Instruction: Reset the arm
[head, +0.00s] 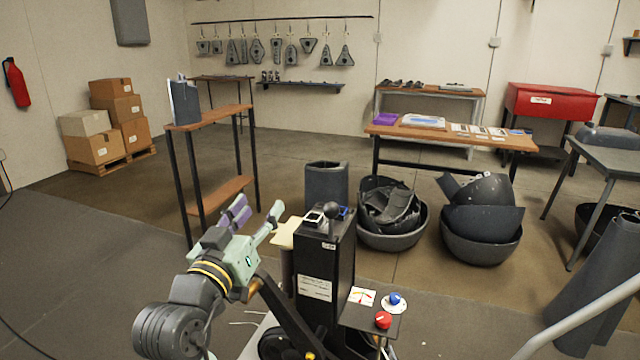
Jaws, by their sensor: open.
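My arm shows in the lower middle of the head view, with pale green and grey links and a yellow-striped band. It is bent, and its end points up and away to the right. My gripper (256,214) is open, with its fingers apart and nothing visible between them. It is in the air, left of a tall black box (327,275) with labels and small items on top. A light tan piece (287,233) lies just right of the gripper; I cannot tell whether they touch.
A narrow wooden shelf (213,117) stands behind the gripper. A small dark tray (365,322) holds a red knob (383,320) and a blue knob (396,299). Dark bins (390,240) stand before a wooden table (450,137). Boxes (97,146) are stacked far left. The left floor is clear.

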